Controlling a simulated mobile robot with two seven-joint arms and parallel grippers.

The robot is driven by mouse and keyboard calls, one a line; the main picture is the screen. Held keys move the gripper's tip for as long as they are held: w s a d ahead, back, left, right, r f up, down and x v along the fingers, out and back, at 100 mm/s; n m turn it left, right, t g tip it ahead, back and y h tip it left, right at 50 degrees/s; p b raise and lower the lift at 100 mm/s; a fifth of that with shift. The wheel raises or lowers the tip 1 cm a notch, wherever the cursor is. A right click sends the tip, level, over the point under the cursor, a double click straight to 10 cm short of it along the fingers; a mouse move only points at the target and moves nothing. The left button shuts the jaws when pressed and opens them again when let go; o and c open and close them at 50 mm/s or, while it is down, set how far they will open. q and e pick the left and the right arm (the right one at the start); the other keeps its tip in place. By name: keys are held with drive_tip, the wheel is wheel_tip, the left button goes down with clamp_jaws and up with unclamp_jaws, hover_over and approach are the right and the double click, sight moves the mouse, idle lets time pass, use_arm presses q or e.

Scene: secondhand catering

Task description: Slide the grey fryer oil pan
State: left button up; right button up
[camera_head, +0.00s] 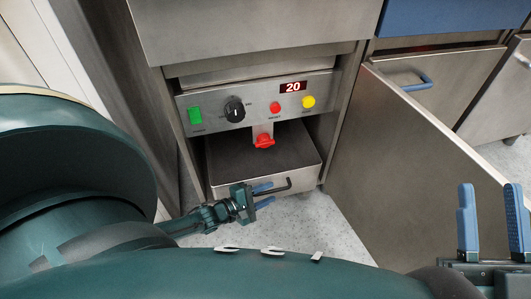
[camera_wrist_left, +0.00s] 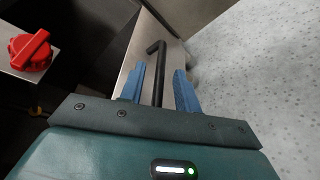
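The grey oil pan (camera_head: 302,178) sits low in the fryer cabinet, under the red valve handle (camera_head: 264,141). Its black bar handle (camera_head: 284,185) sticks out from the front. My left gripper (camera_head: 265,195) is at this handle, with one blue finger on each side. In the left wrist view the handle (camera_wrist_left: 158,62) lies between the fingers with visible gaps, so the gripper is open around it. The pan front (camera_wrist_left: 152,32) shows beyond. My right gripper (camera_head: 492,198) is open and empty at the lower right, away from the pan.
The control panel (camera_head: 218,110) above has a green switch, a black knob and a display reading 20. An open steel door (camera_head: 400,165) stands to the right of the pan. Speckled floor (camera_head: 320,225) in front of the pan is clear. The red valve handle (camera_wrist_left: 30,50) shows in the wrist view.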

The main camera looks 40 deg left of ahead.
use_arm(q)
clamp_jaws()
idle(0.3)
use_arm(e)
drive_tip(key=shift+a, duration=0.1)
